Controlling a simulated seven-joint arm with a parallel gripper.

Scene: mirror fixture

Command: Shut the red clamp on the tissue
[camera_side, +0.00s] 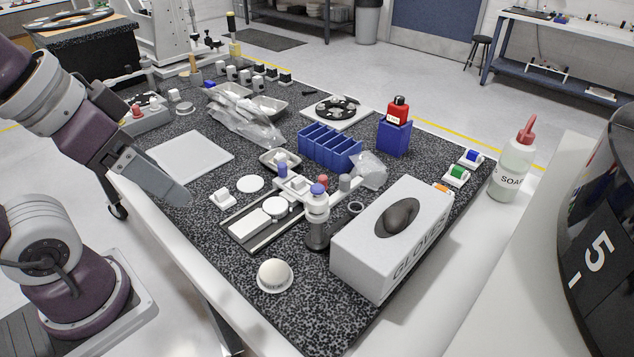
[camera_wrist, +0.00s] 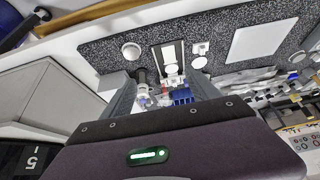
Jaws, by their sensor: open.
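A small red part (camera_side: 322,182), which looks like the red clamp, sits on the white fixture (camera_side: 296,186) near the mat's middle. It also shows as a red spot (camera_wrist: 165,89) between my fingers in the wrist view. Whether the clamp is open or shut is too small to tell. I cannot tell the tissue for certain; a crumpled, translucent piece (camera_side: 368,171) lies right of the fixture. My gripper (camera_side: 183,196) is open and empty, above the mat's left edge, well left of and apart from the fixture. Its fingers also frame the fixture from afar in the wrist view (camera_wrist: 165,80).
A gloves box (camera_side: 350,262) stands close in front of the fixture.

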